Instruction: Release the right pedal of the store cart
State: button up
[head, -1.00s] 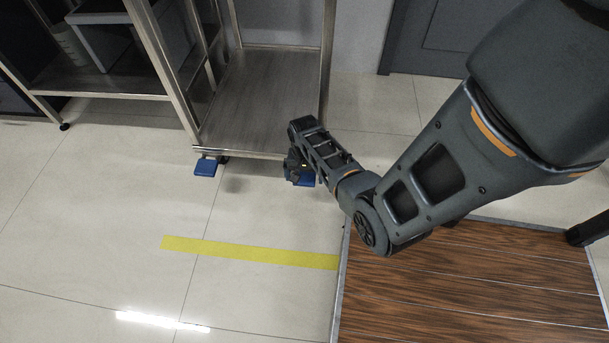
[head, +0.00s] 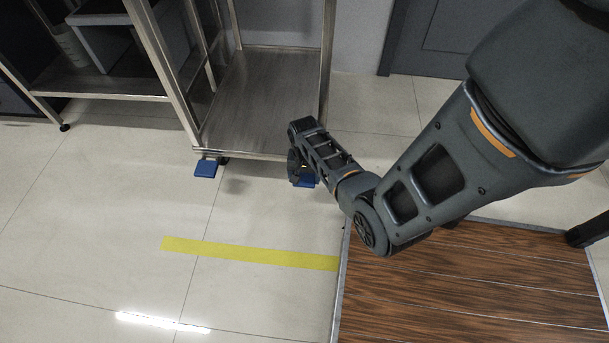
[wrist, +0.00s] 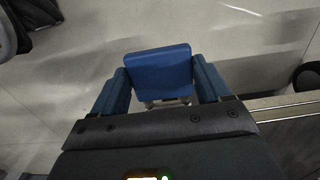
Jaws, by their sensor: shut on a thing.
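The store cart (head: 262,100) is a steel-framed cart with a flat lower shelf, at the top centre of the head view. Its right pedal is a small blue plate (head: 306,183) low at the cart's front right corner, partly hidden by my gripper. In the wrist view the blue pedal (wrist: 158,68) sits between the two blue fingers. My gripper (wrist: 160,76) is shut on the pedal, one finger along each side. In the head view my gripper (head: 298,172) is small and partly hidden by my wrist. The left pedal (head: 206,168) is a similar blue plate at the front left corner.
A steel shelf unit (head: 100,84) with a grey bin stands left of the cart. A wood-topped platform (head: 465,285) lies at the lower right, under my arm. A yellow floor stripe (head: 250,253) crosses the otherwise open floor in front of the cart.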

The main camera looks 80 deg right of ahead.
aim_at(305, 177)
jog(key=shift+d+r+y+p, duration=0.1)
jog(key=shift+r+y+p, duration=0.25)
jog(key=shift+p, duration=0.3)
jog(key=shift+f, duration=0.15)
jog(key=o, duration=1.5)
jog(key=shift+d+r+p, duration=0.15)
jog(key=shift+r+p, duration=0.9)
jog(key=shift+r, duration=0.95)
jog(key=shift+d+r+p, duration=0.1)
jog(key=shift+r+p, duration=0.95)
jog(key=shift+r, duration=0.9)
